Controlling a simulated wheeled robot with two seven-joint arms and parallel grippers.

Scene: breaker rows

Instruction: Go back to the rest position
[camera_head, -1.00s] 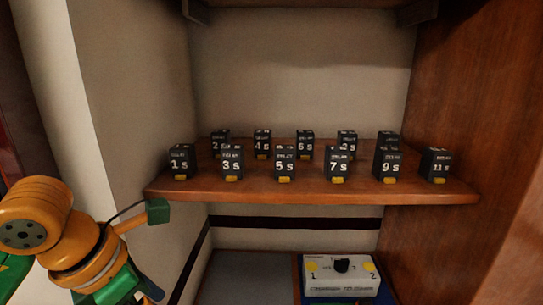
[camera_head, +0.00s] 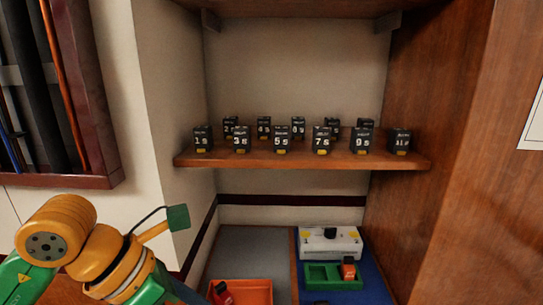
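My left arm (camera_head: 100,255), orange and green, comes in at the lower left. A thin bracket with a green block (camera_head: 178,217) sticks out from it to the right. The arm runs down past the bottom edge, and its gripper fingers are out of view. My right arm and gripper are not in view. Two rows of black labelled blocks stand on the wooden shelf (camera_head: 300,164), apart from my arm. The front row includes the 1 s block (camera_head: 202,139), the 5 s block (camera_head: 281,139) and the 9 s block (camera_head: 361,140).
Below the shelf are a white box with a black knob (camera_head: 330,240), a green tray (camera_head: 318,284) with an orange-and-black piece, and an orange tray (camera_head: 252,290) with a red-and-black piece. A dark red wall cabinet (camera_head: 95,125) is at left. A wooden side panel (camera_head: 430,110) stands at right.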

